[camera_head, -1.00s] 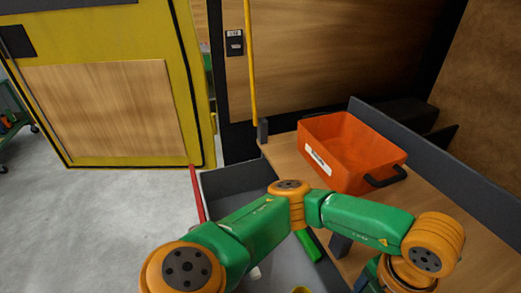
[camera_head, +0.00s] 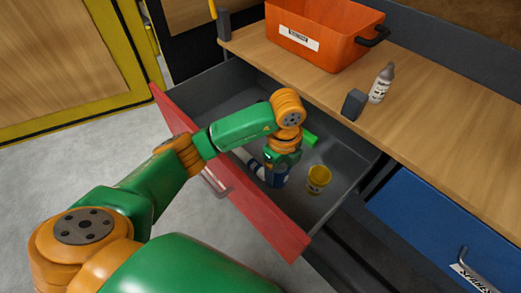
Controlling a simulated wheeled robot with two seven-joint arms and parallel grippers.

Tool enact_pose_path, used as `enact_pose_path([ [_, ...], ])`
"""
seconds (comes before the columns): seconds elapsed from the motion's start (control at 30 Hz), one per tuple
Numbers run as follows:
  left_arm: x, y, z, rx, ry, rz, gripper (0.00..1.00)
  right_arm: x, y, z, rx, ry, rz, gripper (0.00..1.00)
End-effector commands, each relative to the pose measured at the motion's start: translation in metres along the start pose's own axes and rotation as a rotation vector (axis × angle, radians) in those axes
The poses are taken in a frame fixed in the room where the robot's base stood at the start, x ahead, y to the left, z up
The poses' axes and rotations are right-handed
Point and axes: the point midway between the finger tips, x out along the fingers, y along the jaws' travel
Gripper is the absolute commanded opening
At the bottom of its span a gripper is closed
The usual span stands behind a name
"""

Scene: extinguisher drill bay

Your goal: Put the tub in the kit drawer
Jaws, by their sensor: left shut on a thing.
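My left arm reaches into the open drawer with the red front (camera_head: 235,185), and my left gripper (camera_head: 276,172) points down inside it. The gripper is shut on a small blue and white thing, which looks like the tub (camera_head: 273,181). The wrist hides most of it, and I cannot tell whether it touches the drawer floor. A yellow cup-like container (camera_head: 318,179) stands in the drawer just right of the gripper. My right gripper is not in view.
A green item (camera_head: 309,138) and a white item (camera_head: 247,160) lie in the drawer near the gripper. An orange crate (camera_head: 322,42) and a white bottle (camera_head: 381,84) stand on the wooden worktop (camera_head: 440,115). A blue drawer front (camera_head: 440,225) is at right.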

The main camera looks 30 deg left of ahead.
Motion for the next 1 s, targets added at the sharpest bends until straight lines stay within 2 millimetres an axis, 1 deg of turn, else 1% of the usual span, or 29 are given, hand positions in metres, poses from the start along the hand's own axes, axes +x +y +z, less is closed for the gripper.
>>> enact_pose_path([
  [0.1, 0.028, 0.002, 0.000, -0.005, 0.001, 0.007, 0.05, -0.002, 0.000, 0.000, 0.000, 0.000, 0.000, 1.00],
  [0.27, 0.057, 0.001, 0.000, -0.003, 0.000, 0.005, 0.05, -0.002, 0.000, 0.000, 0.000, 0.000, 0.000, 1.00],
  [0.4, 0.086, 0.002, 0.000, -0.002, 0.001, 0.004, 0.05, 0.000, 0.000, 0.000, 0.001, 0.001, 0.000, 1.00],
  [0.5, 0.093, 0.001, 0.000, 0.000, -0.001, 0.001, 0.05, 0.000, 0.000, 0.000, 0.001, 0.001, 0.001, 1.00],
  [0.7, 0.093, 0.001, 0.000, 0.001, -0.001, 0.000, 0.05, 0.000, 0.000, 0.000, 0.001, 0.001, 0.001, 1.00],
  [0.8, 0.096, 0.001, 0.000, 0.001, -0.001, 0.001, 0.05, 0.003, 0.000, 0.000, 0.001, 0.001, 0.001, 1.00],
  [0.83, 0.097, 0.001, 0.001, 0.001, -0.001, 0.002, 0.73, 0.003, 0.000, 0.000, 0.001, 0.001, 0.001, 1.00],
  [0.87, 0.096, 0.001, 0.000, 0.001, -0.001, 0.002, 0.82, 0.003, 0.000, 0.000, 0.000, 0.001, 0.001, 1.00],
  [0.9, 0.096, 0.001, 0.000, 0.001, -0.001, 0.002, 0.92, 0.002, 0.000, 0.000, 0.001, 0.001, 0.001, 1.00],
  [0.93, 0.096, 0.001, 0.000, 0.001, -0.001, 0.002, 1.00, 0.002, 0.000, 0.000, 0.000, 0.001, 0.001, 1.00],
  [1.0, 0.096, 0.001, 0.000, 0.001, -0.001, 0.002, 1.00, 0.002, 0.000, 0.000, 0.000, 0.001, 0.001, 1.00],
])
